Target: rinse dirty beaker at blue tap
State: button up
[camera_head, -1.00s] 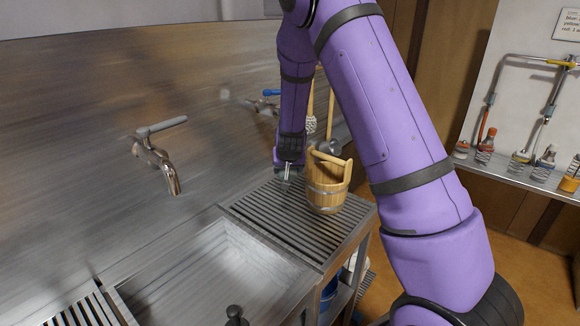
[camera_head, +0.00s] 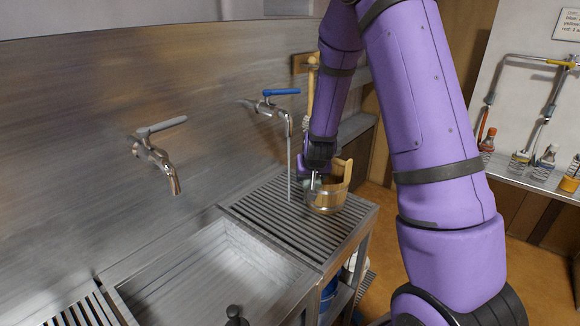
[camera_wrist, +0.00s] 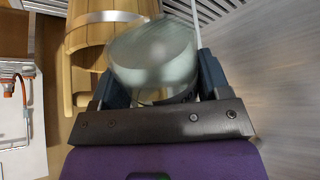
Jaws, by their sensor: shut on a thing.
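The beaker (camera_wrist: 152,60) is a pale greenish, hazy glass vessel in the wrist view. My gripper (camera_wrist: 150,88) is shut on it, with a dark finger on each side. In the head view my gripper (camera_head: 313,182) is right of the water stream and at the wooden bucket; the beaker is hard to make out there. The blue tap (camera_head: 280,108), with its blue lever, is on the back wall and a thin stream (camera_head: 289,165) falls from it onto the slatted drainboard. The stream passes beside the beaker. Whether dirt remains on the glass cannot be told.
The wooden bucket (camera_head: 336,180) stands on the drainboard (camera_head: 262,212), close by the beaker; it also shows in the wrist view (camera_wrist: 88,45). A second tap (camera_head: 155,155) with a grey lever is over the empty sink (camera_head: 205,270). Several bottles stand on the right shelf.

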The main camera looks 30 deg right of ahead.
jog(key=shift+s+d, duration=0.15)
jog(key=shift+s, duration=0.2)
jog(key=shift+s+r+g+y, duration=0.1)
jog(key=shift+r+g+y, duration=0.25)
jog(key=shift+g, duration=0.35)
jog(key=shift+s+r+g+y, duration=0.15)
jog(key=shift+r+g+y, duration=0.15)
jog(key=shift+g, duration=0.3)
jog(key=shift+s+r+g+y, duration=0.1)
jog(key=shift+r+g+y, duration=0.45)
jog(key=shift+g, duration=0.75)
jog(key=shift+r, duration=0.1)
